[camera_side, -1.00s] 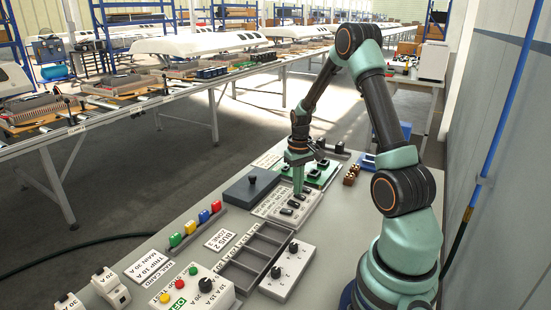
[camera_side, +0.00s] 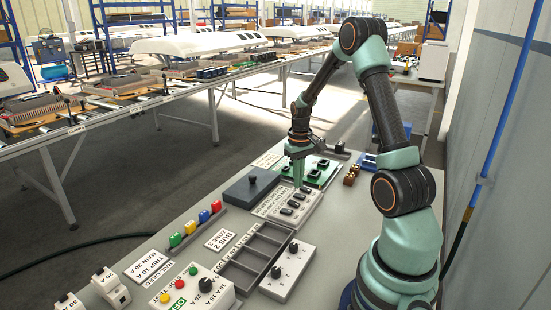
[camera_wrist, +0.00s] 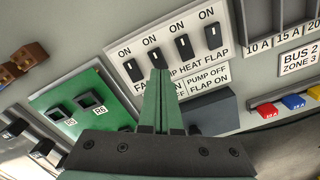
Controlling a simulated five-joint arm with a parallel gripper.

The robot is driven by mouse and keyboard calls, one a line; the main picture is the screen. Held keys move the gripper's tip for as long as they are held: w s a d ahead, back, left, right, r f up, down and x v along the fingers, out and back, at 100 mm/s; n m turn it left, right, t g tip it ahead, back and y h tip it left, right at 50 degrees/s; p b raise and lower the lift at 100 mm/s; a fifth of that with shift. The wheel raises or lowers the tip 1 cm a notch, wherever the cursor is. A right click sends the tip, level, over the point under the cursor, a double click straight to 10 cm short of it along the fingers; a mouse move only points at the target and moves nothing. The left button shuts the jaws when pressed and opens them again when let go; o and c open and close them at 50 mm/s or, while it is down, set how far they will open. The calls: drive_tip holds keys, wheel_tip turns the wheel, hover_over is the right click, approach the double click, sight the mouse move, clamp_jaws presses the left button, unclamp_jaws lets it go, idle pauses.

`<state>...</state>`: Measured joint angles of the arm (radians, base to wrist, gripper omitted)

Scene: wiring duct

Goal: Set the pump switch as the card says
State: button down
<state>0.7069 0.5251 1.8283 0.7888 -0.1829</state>
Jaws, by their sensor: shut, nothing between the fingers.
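The white switch panel (camera_wrist: 228,60) carries a row of several black switches, each with ON printed above it; it also shows in the side view (camera_side: 272,209). The pump switch (camera_wrist: 158,56) is second from left, its label partly covered by my fingers. I cannot tell its position for sure. The card text (camera_wrist: 208,80) below reads "PUMP OFF, FLAP ON"; text to its left is partly hidden. My gripper (camera_wrist: 160,73) is shut and empty, its tips appearing just below the pump switch. In the side view my gripper (camera_side: 298,185) points down over the panel; contact is unclear.
An empty grey tray (camera_side: 254,254) and a two-knob box (camera_side: 287,270) sit nearer the camera.

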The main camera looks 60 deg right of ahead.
sight(298, 195)
drive_tip(key=shift+r, duration=2.05)
drive_tip(key=s+a+r+n+t, duration=0.1)
drive_tip(key=a+r, duration=0.3)
drive_tip(key=a, duration=0.5)
drive_tip(key=s+a+r+n+t, duration=0.1)
drive_tip(key=a+r+n+t, duration=0.1)
drive_tip(key=a+r, duration=0.3)
drive_tip(key=s+a+r+n+t, duration=0.1)
drive_tip(key=a+r, duration=0.4)
drive_tip(key=a, duration=0.8)
drive_tip(key=shift+s+a+r+n+t, duration=0.15)
drive_tip(key=shift+s+a+n+t, duration=0.1)
drive_tip(key=shift+n+t, duration=0.65)
drive_tip(key=shift+d, duration=0.1)
